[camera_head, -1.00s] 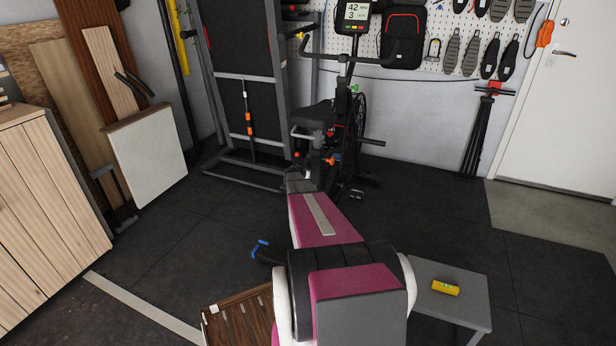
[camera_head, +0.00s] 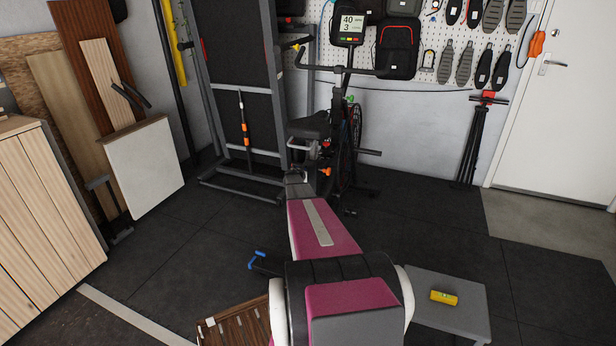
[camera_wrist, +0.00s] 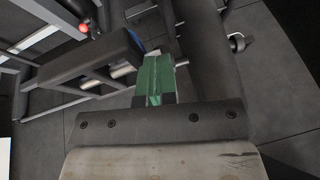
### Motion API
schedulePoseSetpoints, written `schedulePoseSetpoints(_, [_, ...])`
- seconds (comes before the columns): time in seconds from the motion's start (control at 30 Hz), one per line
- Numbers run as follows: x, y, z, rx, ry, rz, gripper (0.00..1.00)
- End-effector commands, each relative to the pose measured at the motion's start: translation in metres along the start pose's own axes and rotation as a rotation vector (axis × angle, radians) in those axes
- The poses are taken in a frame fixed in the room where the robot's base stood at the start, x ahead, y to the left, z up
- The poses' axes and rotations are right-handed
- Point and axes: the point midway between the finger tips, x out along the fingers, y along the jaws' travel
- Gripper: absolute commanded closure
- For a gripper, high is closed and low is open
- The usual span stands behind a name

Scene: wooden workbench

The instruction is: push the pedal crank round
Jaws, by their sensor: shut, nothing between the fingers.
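The exercise bike (camera_head: 350,130) stands upright at the back centre, with its saddle (camera_head: 308,125) and lit display (camera_head: 351,27). A small dark piece that looks like a pedal (camera_head: 350,212) is low on its right side, close to the floor. The crank itself is mostly hidden by my arm and the bike's frame. In the wrist view my gripper (camera_wrist: 155,80) has its green fingers shut together and empty, close over dark bike parts. I cannot tell whether the fingers touch the crank.
A folded treadmill (camera_head: 235,90) stands left of the bike. A grey stool (camera_head: 460,300) with a yellow roll (camera_head: 443,297) is at right front. Dark floor to the bike's right is clear.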

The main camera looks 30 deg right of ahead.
Motion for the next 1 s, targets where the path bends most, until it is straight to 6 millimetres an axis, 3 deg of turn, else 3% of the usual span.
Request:
schedulePoseSetpoints(0.47, [-0.011,0.002,-0.007,0.000,0.000,0.001,1.00])
schedulePoseSetpoints(0.67, [-0.036,0.007,-0.022,-0.001,0.001,0.000,1.00])
schedulePoseSetpoints(1.0, [-0.106,0.009,-0.003,0.000,-0.001,0.002,1.00])
